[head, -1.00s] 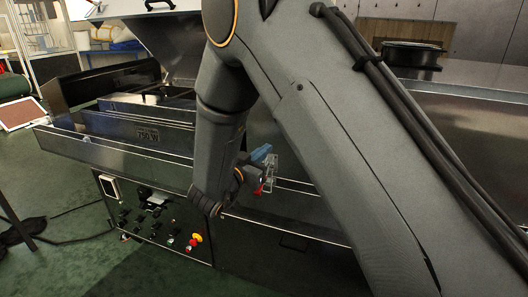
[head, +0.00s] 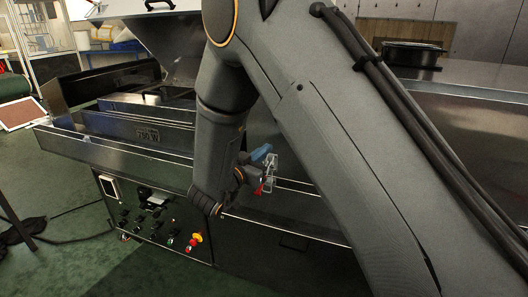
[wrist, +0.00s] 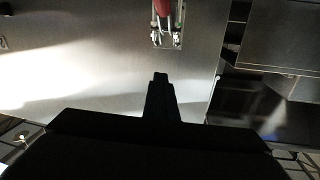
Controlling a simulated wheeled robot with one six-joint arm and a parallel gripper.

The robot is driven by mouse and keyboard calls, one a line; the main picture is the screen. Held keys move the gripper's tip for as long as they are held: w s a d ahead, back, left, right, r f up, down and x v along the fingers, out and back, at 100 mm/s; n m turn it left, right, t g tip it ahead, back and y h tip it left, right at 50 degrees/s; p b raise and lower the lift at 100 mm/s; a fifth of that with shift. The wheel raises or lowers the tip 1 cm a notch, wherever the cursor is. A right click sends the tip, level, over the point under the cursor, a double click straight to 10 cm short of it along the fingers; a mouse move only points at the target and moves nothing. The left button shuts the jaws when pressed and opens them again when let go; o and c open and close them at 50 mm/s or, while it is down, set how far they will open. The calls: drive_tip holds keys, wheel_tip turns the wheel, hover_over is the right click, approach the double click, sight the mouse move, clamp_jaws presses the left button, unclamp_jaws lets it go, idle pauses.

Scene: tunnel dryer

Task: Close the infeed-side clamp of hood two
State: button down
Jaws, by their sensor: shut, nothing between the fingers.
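A small metal clamp (head: 272,168) with a red handle (head: 262,187) shows just right of the end of my arm in the head view. In the wrist view the clamp (wrist: 167,38) is at the top centre, its metal base on a grey sheet-metal face and its red handle running up out of the picture. My gripper (wrist: 160,76) is shut and empty, dark against the metal, below the clamp in the picture with a visible gap between them. The clamp's upper part is cut off in the wrist view; I cannot tell whether it is latched.
The long metal dryer body (head: 465,110) runs behind my arm. A control panel (head: 150,215) with knobs and a red button is below the trough at the left. A raised metal hood (head: 155,40) stands at the back left. Green floor (head: 70,260) is open at the front left.

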drive_tip(key=c, duration=2.4)
unclamp_jaws()
drive_tip(key=shift+c, duration=0.2)
drive_tip(key=o, duration=0.6)
drive_tip(key=shift+o, duration=0.2)
drive_tip(key=v, duration=0.7)
drive_tip(key=shift+s+a+b, duration=0.15)
drive_tip(key=shift+s+b, duration=0.2)
drive_tip(key=shift+b, duration=0.1)
